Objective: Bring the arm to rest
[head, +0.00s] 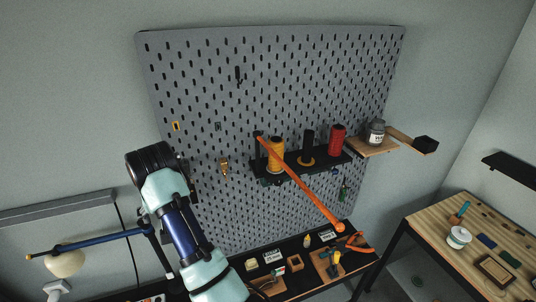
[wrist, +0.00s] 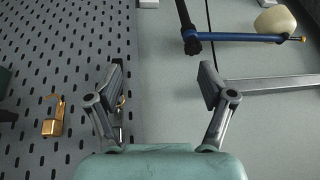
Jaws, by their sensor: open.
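My arm (head: 180,228) rises from the bottom of the head view, in front of the lower left part of the grey pegboard (head: 200,70). My gripper (wrist: 162,82) shows in the wrist view with its two fingers wide apart and nothing between them. Its left finger overlaps the pegboard's edge in the picture, and its right finger overlaps the pale wall. I cannot make out the fingers in the head view.
A shelf on the pegboard holds a yellow spool (head: 276,155) and a red spool (head: 337,139). An orange bar (head: 300,184) slants before it. A blue-armed lamp (head: 110,240) stands left of my arm. A wooden table (head: 440,222) stands right.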

